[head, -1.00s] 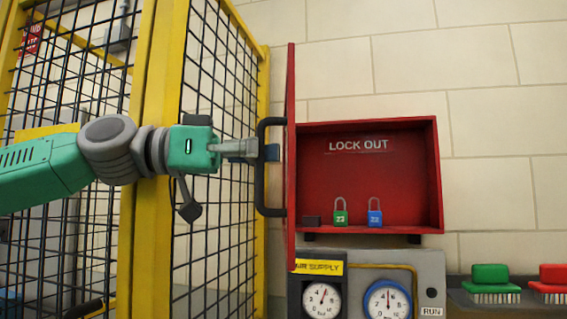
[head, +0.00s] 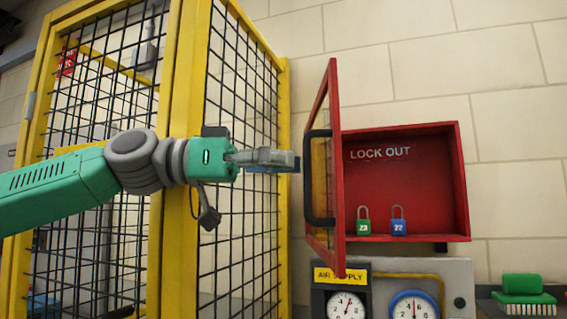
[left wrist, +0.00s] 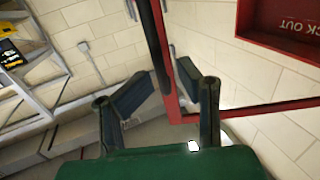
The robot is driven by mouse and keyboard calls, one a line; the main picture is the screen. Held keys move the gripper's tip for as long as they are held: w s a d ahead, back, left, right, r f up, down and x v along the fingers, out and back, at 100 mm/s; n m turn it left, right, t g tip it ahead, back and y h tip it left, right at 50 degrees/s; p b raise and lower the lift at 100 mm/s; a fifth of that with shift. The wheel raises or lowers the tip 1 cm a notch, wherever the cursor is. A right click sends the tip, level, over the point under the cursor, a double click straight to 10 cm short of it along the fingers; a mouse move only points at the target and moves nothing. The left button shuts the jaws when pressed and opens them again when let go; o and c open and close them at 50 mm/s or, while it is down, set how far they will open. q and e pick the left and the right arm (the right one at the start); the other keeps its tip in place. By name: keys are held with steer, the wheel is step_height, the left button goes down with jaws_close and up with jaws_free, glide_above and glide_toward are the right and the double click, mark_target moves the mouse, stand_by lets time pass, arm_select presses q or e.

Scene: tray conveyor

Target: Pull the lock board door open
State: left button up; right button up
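The red lock board box (head: 462,190), marked LOCK OUT, is on the wall in the head view. Its red-framed, windowed door (head: 336,110) stands open, jutting out at the box's left side. A black bow handle (head: 308,190) is on the door's left face. My left gripper (head: 292,161) is level with the upper handle, just left of it; contact is unclear. My right gripper is not in view.
A green padlock (head: 364,222) and a blue padlock (head: 398,222) stand inside the box. A yellow-framed mesh fence (head: 180,130) is behind my left arm. An air supply panel (head: 455,285) with gauges is below the box, and a green brush (head: 523,290) lies at lower right.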

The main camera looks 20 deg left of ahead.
arm_select(q)
steer(key=v, duration=1.1)
steer(key=shift+s+a, duration=0.15)
steer(key=shift+s, duration=0.05)
steer(key=shift+a, duration=0.1)
